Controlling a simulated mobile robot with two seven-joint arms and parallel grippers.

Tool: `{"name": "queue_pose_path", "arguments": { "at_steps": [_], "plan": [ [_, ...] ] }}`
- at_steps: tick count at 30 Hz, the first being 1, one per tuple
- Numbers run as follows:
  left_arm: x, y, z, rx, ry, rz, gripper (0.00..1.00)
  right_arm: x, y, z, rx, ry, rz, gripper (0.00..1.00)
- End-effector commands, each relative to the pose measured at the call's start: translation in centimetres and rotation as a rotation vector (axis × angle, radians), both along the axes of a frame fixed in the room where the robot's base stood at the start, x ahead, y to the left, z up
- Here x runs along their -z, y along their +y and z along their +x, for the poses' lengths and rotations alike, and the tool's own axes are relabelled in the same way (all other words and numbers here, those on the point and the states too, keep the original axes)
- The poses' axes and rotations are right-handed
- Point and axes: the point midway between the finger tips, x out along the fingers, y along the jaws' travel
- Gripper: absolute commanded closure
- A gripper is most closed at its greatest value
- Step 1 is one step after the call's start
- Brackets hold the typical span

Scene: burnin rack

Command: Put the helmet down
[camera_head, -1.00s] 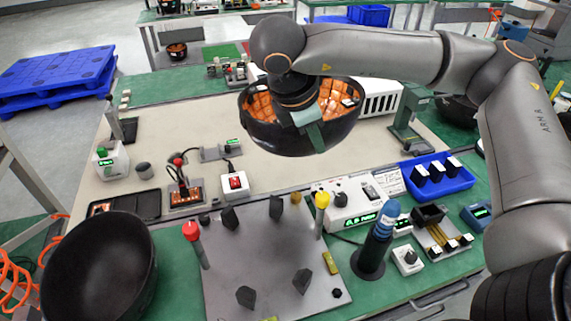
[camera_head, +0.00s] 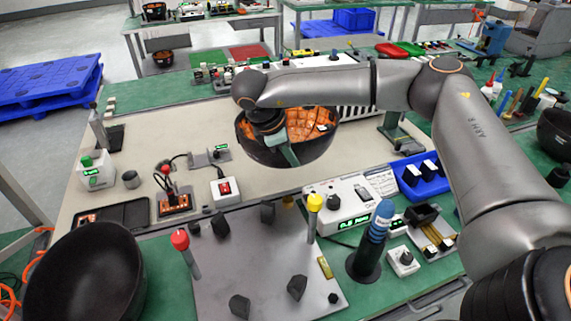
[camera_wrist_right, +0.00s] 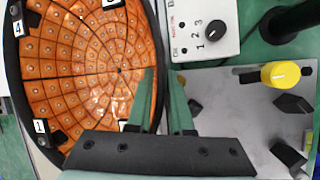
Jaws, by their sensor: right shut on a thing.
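The helmet (camera_head: 312,127) is a dark bowl-like shell, open side up, with an orange tiled lining. My right gripper (camera_head: 288,152) is shut on its near rim and holds it over the beige mat (camera_head: 150,140). I cannot tell whether its underside touches the mat. In the right wrist view the helmet (camera_wrist_right: 75,70) fills the left side, with small numbered black blocks along its rim. The fingers (camera_wrist_right: 163,105) pinch the rim there. My left gripper is not in view.
A grey fixture plate (camera_head: 225,270) with black blocks and red and yellow knobs lies nearer. A white control box (camera_head: 350,205) and blue bin (camera_head: 425,180) stand right. An empty black shell (camera_head: 85,270) is at lower left. The mat left of the helmet has free room.

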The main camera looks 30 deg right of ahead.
Motion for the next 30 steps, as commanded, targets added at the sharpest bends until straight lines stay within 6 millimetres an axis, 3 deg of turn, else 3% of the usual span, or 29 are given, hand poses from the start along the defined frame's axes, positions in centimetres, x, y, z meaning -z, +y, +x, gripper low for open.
{"name": "queue_pose_path", "arguments": {
  "at_steps": [6,12,19,25,30],
  "plan": [
    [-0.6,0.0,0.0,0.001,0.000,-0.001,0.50,3.4,-1.1,3.1,0.002,-0.001,-0.003,1.00],
    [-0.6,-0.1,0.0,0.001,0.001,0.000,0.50,5.3,-1.6,4.7,0.000,-0.003,-0.001,1.00],
    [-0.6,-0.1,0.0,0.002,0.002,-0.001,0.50,6.2,-1.8,5.3,-0.001,-0.002,-0.001,1.00],
    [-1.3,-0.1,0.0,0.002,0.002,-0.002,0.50,8.9,-1.8,5.2,0.000,-0.001,-0.003,1.00],
    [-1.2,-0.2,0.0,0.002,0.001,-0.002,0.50,9.2,-1.8,5.3,0.000,-0.003,-0.001,1.00]
  ]
}}
